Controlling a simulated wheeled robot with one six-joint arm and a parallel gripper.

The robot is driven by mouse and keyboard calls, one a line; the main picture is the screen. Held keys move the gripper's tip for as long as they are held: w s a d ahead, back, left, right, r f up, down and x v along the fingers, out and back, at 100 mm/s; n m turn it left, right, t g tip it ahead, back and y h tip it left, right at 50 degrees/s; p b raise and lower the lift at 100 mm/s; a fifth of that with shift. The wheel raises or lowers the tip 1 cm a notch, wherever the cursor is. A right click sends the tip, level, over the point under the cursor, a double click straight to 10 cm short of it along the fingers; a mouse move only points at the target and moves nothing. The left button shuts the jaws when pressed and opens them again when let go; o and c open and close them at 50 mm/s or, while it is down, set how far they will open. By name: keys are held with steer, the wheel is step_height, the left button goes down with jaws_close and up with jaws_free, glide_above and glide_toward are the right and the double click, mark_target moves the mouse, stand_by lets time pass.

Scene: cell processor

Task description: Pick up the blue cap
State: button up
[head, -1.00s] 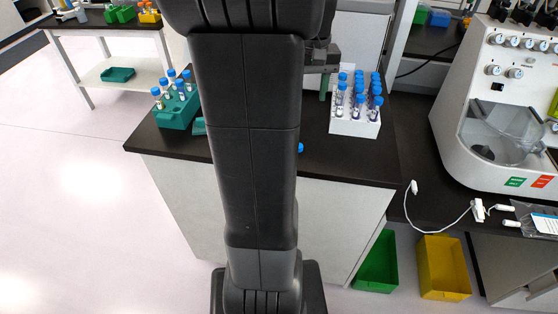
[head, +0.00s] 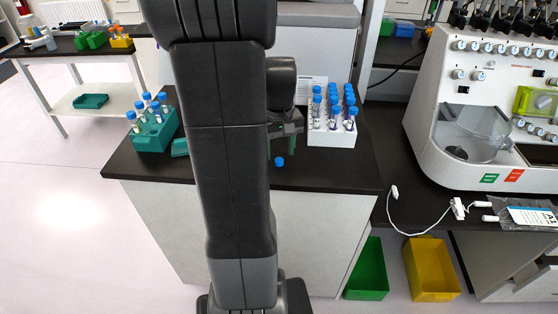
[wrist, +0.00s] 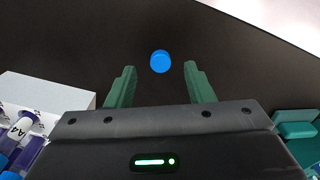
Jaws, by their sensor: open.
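A small round blue cap (head: 279,161) lies alone on the dark bench top, near its front edge. In the wrist view the blue cap (wrist: 160,62) is centred just beyond the two green fingertips. My gripper (wrist: 160,85) is open and empty, its fingers spread on either side of the line to the cap. In the head view only part of my gripper (head: 284,138) shows behind my arm, just behind and above the cap. The height between the fingertips and the bench is hard to tell.
A white rack (head: 332,139) of blue-capped tubes stands right of my gripper. A green rack (head: 153,138) with several capped tubes stands at the bench's left, beside a small green piece (head: 180,147). The bench around the cap is clear.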

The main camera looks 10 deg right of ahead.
mark_target(279, 162)
step_height(279, 162, down, 2)
steer(key=shift+f, duration=0.25)
jaws_close()
